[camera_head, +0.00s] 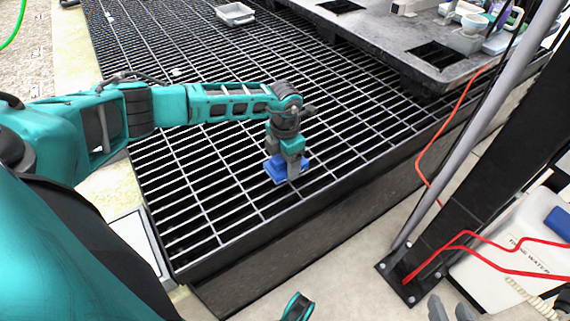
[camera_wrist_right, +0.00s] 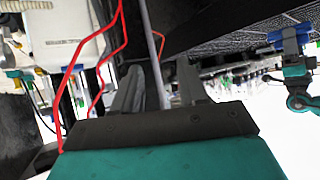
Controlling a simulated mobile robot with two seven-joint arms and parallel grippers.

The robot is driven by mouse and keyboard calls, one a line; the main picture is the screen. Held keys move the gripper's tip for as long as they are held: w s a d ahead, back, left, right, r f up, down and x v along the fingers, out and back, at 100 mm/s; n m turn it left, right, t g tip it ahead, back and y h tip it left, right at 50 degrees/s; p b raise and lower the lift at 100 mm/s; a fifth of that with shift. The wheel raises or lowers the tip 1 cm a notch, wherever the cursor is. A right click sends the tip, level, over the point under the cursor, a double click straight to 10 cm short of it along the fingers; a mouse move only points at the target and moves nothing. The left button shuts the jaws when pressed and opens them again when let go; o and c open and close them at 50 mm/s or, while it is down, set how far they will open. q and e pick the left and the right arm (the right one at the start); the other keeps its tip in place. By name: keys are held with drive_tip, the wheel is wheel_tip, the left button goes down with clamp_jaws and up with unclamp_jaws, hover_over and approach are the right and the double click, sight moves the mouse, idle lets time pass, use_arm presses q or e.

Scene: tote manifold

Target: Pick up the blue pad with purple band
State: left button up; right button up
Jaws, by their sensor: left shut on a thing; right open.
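The blue pad (camera_head: 279,169) is at the black grating, near its front edge in the head view. My left gripper (camera_head: 291,170) points down and is shut on it. The fingers cover part of the pad, and I cannot make out the purple band. I cannot tell whether the pad rests on the bars or hangs just above them. In the right wrist view the blue pad (camera_wrist_right: 290,36) shows at the upper right, at the left gripper's tip. My right gripper (camera_wrist_right: 158,82) is open and empty, away from the pad; its grey fingertips (camera_head: 450,312) show at the head view's bottom edge.
The black grating (camera_head: 215,225) is clear around the pad. A grey tray (camera_head: 235,13) lies far back. A dark raised table (camera_head: 440,72) holds containers at upper right. A black post (camera_head: 480,150), orange-red cables (camera_head: 432,160) and a white jug (camera_head: 520,255) stand at right.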

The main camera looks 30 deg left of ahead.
use_arm(q)
wheel_tip(320, 180, up, 18)
drive_tip(key=p, duration=0.4)
drive_tip(key=shift+f, duration=0.2)
use_arm(e)
drive_tip(key=shift+s+d+r, duration=0.25)
drive_tip(key=shift+d+r, duration=0.55)
drive_tip(key=shift+r, duration=0.3)
